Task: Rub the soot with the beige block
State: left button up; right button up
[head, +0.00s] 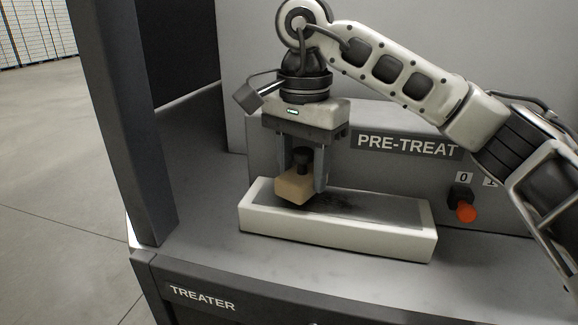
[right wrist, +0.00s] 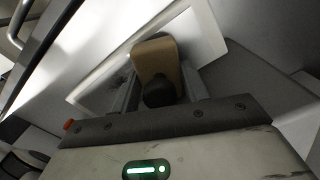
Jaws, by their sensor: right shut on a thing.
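The beige block (head: 293,187) has a dark knob on top, and my right gripper (head: 303,170) is shut on it. The block is at the left part of a long white slab (head: 340,241), over or on its top; I cannot tell whether it touches. In the right wrist view the block (right wrist: 157,62) sits between the fingers, in front of the white slab (right wrist: 203,32). My left gripper is not in view.
A grey panel labelled PRE-TREAT (head: 408,146) stands behind the slab. A red-orange knob switch (head: 465,211) is on it at the right. A dark upright post (head: 122,120) stands at the left. The grey counter (head: 196,222) is clear left of the slab.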

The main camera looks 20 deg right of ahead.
aim_at(372, 208)
jog(key=shift+s+d+f, duration=0.15)
jog(key=shift+s+d, duration=0.55)
jog(key=shift+d, duration=0.25)
jog(key=shift+s+d+f, duration=0.1)
jog(key=shift+s+d, duration=0.55)
jog(key=shift+d, duration=0.35)
jog(key=shift+s+d+f, duration=0.15)
jog(key=shift+s+d, duration=0.55)
jog(key=shift+d, duration=0.25)
jog(key=shift+s+d, duration=0.5)
jog(key=shift+d, duration=0.25)
jog(key=shift+s+d, duration=0.45)
jog(key=shift+d, duration=0.25)
jog(key=shift+r, duration=0.2)
